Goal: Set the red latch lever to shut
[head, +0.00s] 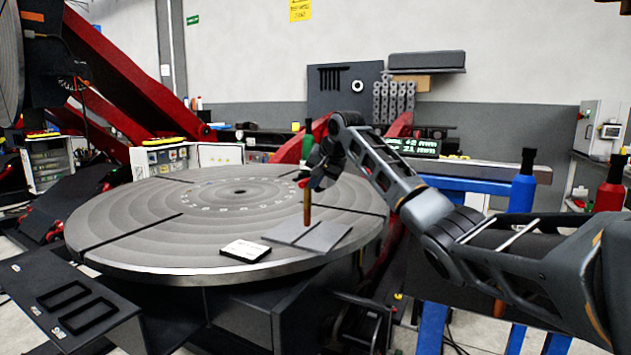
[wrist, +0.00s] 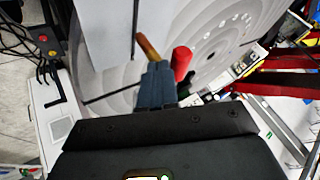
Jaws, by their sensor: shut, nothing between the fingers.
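My gripper (head: 318,180) is shut and empty, low over the right part of the round turntable (head: 150,222). Its dark fingers also show in the wrist view (wrist: 156,72). A red cylinder (wrist: 182,59), which may be the latch lever's grip, stands just right of the fingertips in the wrist view. In the head view a small red part (head: 303,183) shows at the gripper, partly hidden by it. An orange-brown rod (head: 307,208) stands upright below the gripper; it also shows beyond the fingertips in the wrist view (wrist: 147,46). I cannot tell whether the fingers touch either one.
Grey plates (head: 325,236) and a small white block (head: 245,250) lie on the turntable. A dark slotted panel (head: 70,300) is at the lower left. Blue posts (head: 521,190) and a red bottle-shaped item (head: 610,190) stand at right. The turntable's left half is mostly clear.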

